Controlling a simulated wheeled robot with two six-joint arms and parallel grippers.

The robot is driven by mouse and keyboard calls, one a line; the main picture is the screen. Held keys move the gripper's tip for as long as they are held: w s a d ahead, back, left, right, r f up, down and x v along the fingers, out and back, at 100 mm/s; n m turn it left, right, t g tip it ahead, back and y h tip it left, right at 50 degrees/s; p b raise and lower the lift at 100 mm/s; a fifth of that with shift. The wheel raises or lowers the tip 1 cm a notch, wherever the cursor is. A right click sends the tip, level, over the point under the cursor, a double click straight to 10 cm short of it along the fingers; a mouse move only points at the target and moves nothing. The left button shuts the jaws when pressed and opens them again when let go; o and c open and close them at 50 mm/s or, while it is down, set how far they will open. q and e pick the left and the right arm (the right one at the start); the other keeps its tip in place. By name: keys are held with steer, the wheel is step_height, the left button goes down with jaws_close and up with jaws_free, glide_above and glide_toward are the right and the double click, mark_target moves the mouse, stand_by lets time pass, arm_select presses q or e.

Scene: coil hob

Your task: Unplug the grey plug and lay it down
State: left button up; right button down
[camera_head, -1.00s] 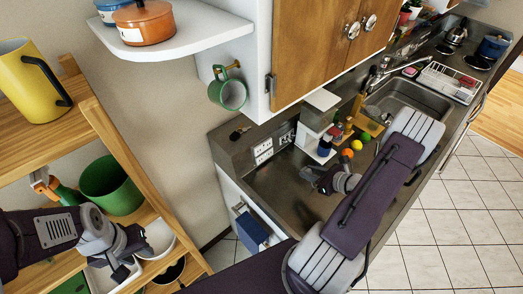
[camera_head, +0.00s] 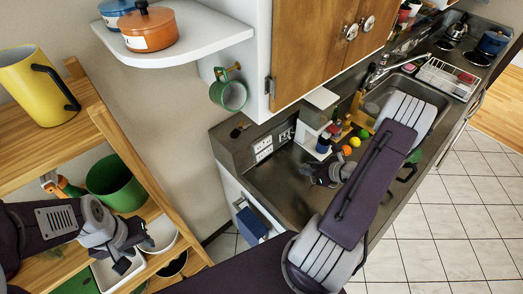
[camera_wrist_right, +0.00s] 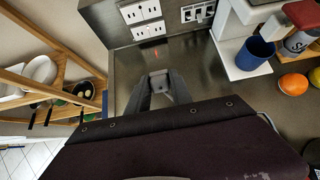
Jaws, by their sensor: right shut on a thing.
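In the right wrist view a grey plug-like piece (camera_wrist_right: 161,86) sits between the fingers of my right gripper (camera_wrist_right: 160,76), which is shut on it. They are over the bare counter, apart from the white wall sockets (camera_wrist_right: 142,34), whose visible faces look empty. In the head view the sockets (camera_head: 263,148) are on the steel splashback, and my right gripper (camera_head: 312,172) is to their right, low over the counter; the plug is too small to make out there. My left gripper (camera_head: 127,262) is by the wooden shelf at lower left; its jaw opening is unclear.
A white corner stand (camera_head: 313,135) with a blue cup (camera_wrist_right: 255,53) is right of the sockets. An orange (camera_wrist_right: 292,84) lies farther right. The counter (camera_wrist_right: 205,65) below the sockets is bare. The wooden shelf (camera_head: 150,190) borders the left side.

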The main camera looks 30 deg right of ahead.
steer(key=shift+f+b, duration=5.55)
steer(key=shift+f, duration=0.15)
steer(key=c, duration=1.1)
jaws_free()
steer(key=shift+o, duration=0.2)
steer(key=v, duration=0.9)
steer(key=shift+b, duration=0.3)
